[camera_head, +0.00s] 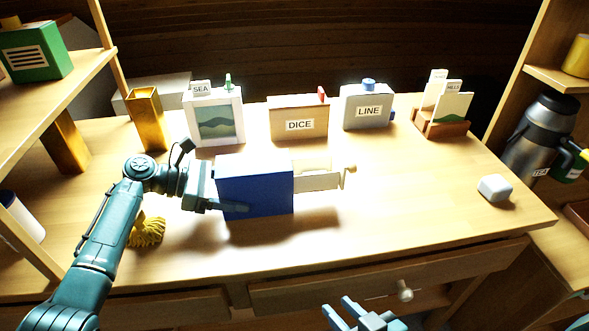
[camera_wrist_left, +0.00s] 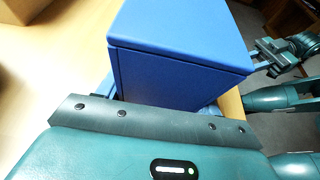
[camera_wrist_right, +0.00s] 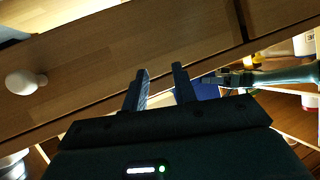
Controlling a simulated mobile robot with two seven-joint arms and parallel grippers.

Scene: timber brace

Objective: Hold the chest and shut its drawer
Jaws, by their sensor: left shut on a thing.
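The blue chest (camera_head: 255,191) is at the middle left of the desk, and its closed side fills the left wrist view (camera_wrist_left: 180,75). Its pale drawer (camera_head: 317,180) sticks out to the right, open, with a tan knob (camera_head: 349,169) at its end. My left gripper (camera_head: 222,190) is shut on the chest from its left side, its fingertips partly hidden. I cannot tell whether the chest touches the desk. My right gripper (camera_head: 352,315) is open and empty, low in front of the desk's edge; its two apart fingers show in the right wrist view (camera_wrist_right: 160,88).
A row of labelled boxes and holders stands behind: SEA frame (camera_head: 215,118), DICE box (camera_head: 299,119), LINE box (camera_head: 368,107) and card holder (camera_head: 443,128). A yellow tassel (camera_head: 147,232) lies near my left arm. A white block (camera_head: 495,188) sits right. The desktop right of the drawer is clear.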

